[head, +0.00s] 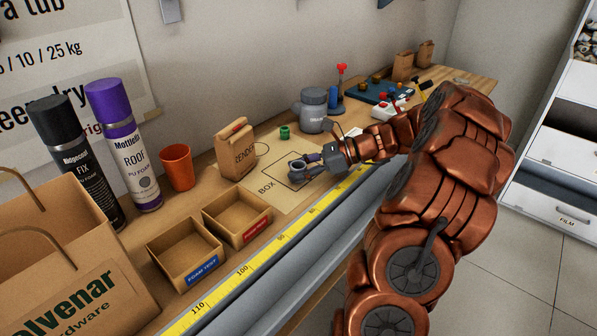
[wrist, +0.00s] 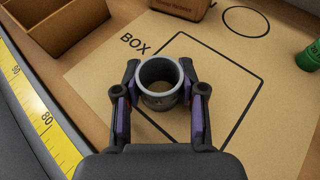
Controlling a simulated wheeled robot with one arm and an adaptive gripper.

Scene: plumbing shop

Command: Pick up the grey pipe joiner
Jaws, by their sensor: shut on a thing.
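The grey pipe joiner (wrist: 161,82) is a short hollow ring, seen from above in the wrist view with its open end up. My gripper (wrist: 160,100) has one purple-padded finger on each side of it and is shut on it. In the head view the joiner (head: 296,166) shows small at the tip of my gripper (head: 304,163), over the marked BOX outline on the brown paper sheet (wrist: 220,131). I cannot tell whether its underside touches the sheet.
Two open cardboard trays (head: 208,253) sit left. A yellow measuring tape (head: 262,256) runs along the bench front.

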